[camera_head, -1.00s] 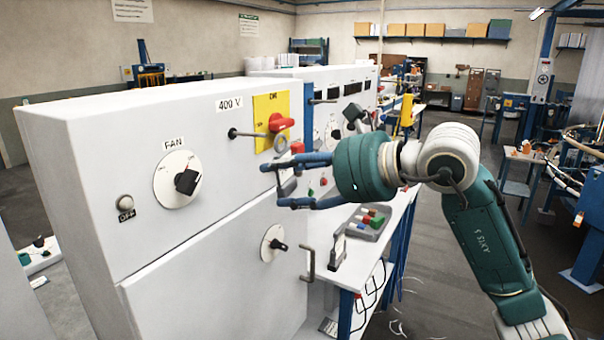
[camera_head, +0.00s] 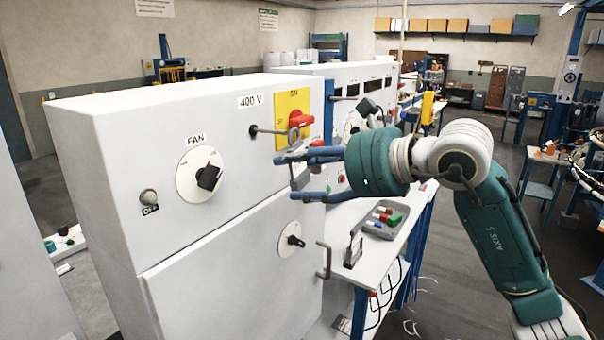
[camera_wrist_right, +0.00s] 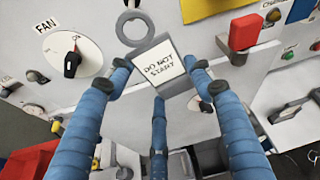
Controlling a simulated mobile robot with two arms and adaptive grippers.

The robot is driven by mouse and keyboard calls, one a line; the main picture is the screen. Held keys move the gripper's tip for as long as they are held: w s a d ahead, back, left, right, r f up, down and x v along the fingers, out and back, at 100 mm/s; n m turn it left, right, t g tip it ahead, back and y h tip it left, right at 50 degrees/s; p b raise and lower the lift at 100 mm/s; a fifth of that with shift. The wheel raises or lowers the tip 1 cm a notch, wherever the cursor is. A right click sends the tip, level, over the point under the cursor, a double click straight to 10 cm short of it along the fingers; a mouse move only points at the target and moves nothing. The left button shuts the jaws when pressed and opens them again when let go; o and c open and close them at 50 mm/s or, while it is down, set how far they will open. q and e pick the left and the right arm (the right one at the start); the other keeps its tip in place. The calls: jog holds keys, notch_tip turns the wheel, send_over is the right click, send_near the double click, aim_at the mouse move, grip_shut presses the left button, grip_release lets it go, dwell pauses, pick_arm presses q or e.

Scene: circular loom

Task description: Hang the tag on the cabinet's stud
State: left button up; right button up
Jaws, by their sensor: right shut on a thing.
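The tag (camera_wrist_right: 162,66) is a grey plate with a white "DO NOT START" label and a round ring on top. It shows in the right wrist view between the blue fingers of my right gripper (camera_wrist_right: 159,78), shut on it. In the head view my right gripper (camera_head: 288,176) is at the cabinet front, below the stud (camera_head: 268,131). My left gripper is not in view.
The red switch (camera_head: 300,120) on its yellow plate is close beside the ring. The FAN knob (camera_head: 208,178) is to the left. A cabinet handle (camera_head: 326,260) sticks out below. A grey tray (camera_head: 371,230) with coloured pieces is on the bench at right.

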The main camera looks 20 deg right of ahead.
jog(key=shift+w+a, duration=0.2)
jog(key=shift+w, duration=0.1)
jog(key=shift+w+a, duration=0.1)
jog(key=shift+w+a+p, duration=0.35)
jog(key=shift+w+a, duration=0.05)
jog(key=shift+w, duration=0.1)
dwell(0.7)
jog(key=shift+w+a, duration=0.15)
jog(key=shift+f, duration=0.25)
dwell(0.3)
jog(key=o, duration=1.4)
jog(key=shift+c, duration=0.2)
